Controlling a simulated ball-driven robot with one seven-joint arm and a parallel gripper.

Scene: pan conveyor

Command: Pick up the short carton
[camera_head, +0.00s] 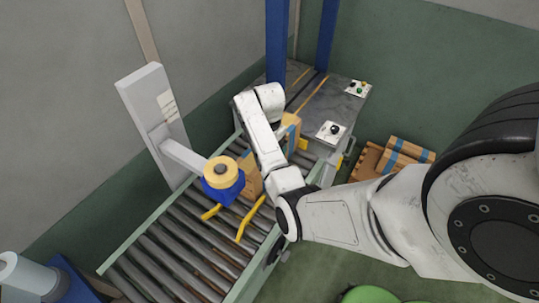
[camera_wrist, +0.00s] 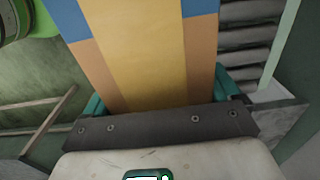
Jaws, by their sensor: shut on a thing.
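A tan carton (camera_head: 291,129) with a blue stripe shows beside my wrist, near the far end of the roller conveyor; my arm hides part of it. In the wrist view the carton (camera_wrist: 150,50) fills the middle, with a yellow tape band and blue stripes on each side. My gripper (camera_wrist: 160,97) is shut on it, with teal fingers at its left and right sides. The carton's far end is out of the frame. Whether it touches the rollers below cannot be told. A second tan carton (camera_head: 253,181) stands on the conveyor, partly hidden by a tape head.
The roller conveyor (camera_head: 178,252) has a green side rail and a grey post with a blue-and-yellow tape head (camera_head: 222,175) over it. Blue uprights (camera_head: 277,42) and a grey control table (camera_head: 338,100) stand behind. Cartons (camera_head: 408,150) lie on a wooden pallet at right.

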